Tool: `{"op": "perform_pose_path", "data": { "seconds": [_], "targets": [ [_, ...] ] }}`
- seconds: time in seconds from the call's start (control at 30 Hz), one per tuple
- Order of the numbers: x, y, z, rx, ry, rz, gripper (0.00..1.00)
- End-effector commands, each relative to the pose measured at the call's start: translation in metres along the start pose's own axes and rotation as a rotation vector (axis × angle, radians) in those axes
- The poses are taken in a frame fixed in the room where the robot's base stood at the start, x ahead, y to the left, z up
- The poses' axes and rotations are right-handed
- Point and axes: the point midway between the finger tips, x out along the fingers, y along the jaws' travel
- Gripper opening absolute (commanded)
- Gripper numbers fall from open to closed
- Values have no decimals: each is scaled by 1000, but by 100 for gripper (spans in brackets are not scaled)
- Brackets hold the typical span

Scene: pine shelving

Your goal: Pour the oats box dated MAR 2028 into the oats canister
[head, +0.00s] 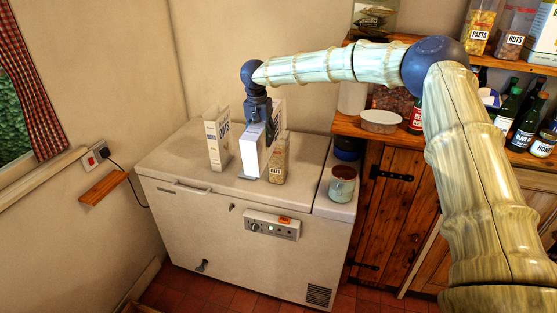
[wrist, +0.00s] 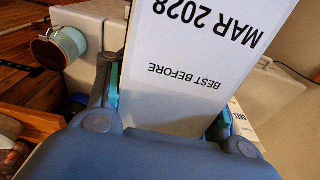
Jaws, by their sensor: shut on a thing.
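My gripper (head: 264,128) is shut on a white oats box (head: 254,158) over the chest freezer's lid. In the wrist view the box's face (wrist: 190,75) reads "BEST BEFORE MAR 2028", upside down, between my two fingers (wrist: 165,105). The box looks upright; I cannot tell whether its base touches the lid. The oats canister (head: 279,162), clear with a label and pale contents, stands just right of the held box, partly hidden by it. A second oats box (head: 217,140) stands upright to the left; its date is not visible.
The white chest freezer (head: 180,170) bears these things. Pine shelving (head: 375,130) with jars and bottles is to the right. The lid's left part is clear.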

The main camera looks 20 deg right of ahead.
Motion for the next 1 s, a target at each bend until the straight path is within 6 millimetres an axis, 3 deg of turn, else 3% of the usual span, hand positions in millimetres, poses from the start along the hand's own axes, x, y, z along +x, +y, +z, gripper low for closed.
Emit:
{"op": "perform_pose_path", "data": {
  "seconds": [1.0],
  "targets": [
    [-10,0,-6,-1,-53,-1,14]
  ]
}}
